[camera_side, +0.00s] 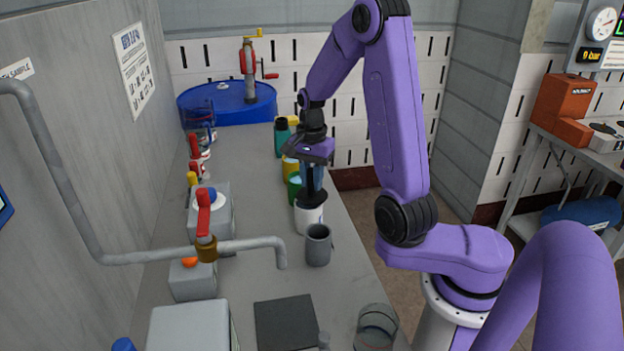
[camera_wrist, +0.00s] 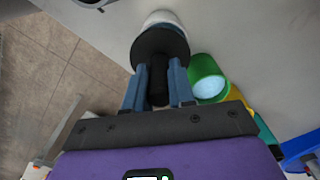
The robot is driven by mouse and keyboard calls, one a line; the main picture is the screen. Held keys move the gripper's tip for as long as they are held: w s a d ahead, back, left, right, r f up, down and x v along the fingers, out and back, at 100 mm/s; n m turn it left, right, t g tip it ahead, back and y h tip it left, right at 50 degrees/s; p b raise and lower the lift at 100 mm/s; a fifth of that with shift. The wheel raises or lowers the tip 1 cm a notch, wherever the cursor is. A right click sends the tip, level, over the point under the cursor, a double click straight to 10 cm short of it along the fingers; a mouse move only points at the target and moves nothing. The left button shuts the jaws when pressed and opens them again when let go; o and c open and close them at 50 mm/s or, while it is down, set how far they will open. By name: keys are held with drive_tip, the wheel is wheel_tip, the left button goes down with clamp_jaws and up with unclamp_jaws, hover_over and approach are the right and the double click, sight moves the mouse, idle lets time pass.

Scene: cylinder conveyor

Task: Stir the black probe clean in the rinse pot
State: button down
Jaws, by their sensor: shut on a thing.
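My gripper (camera_side: 311,179) points down over the counter, its blue fingers shut on the black probe (camera_wrist: 158,82). The probe is upright, its grip between the fingers in the wrist view. A wide black disc-like shape (camera_wrist: 160,42) lies below the grip; I cannot tell whether it belongs to the probe or the pot. Directly beneath is a white pot (camera_side: 309,220) with dark markings, also partly visible in the wrist view (camera_wrist: 164,17). The probe's lower end is hidden, so its depth in the pot cannot be seen.
A green pot (camera_wrist: 207,78) with pale blue contents stands close beside the white pot, with a yellow container (camera_side: 290,168) behind. A grey mug (camera_side: 318,246) stands in front. A pipe with a red-handled valve (camera_side: 204,222) crosses at left. A dark mat (camera_side: 286,323) and a glass jar (camera_side: 376,328) are nearer.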

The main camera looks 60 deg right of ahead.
drive_tip(key=shift+w, duration=0.7)
drive_tip(key=shift+a, duration=0.85)
drive_tip(key=shift+s, duration=0.95)
drive_tip(key=shift+d, duration=0.85)
drive_tip(key=shift+w, duration=0.9)
drive_tip(key=shift+a, duration=0.9)
drive_tip(key=shift+s, duration=0.9)
drive_tip(key=shift+d, duration=0.95)
drive_tip(key=shift+w, duration=0.95)
drive_tip(key=shift+s+a, duration=0.5)
drive_tip(key=shift+r, duration=0.1)
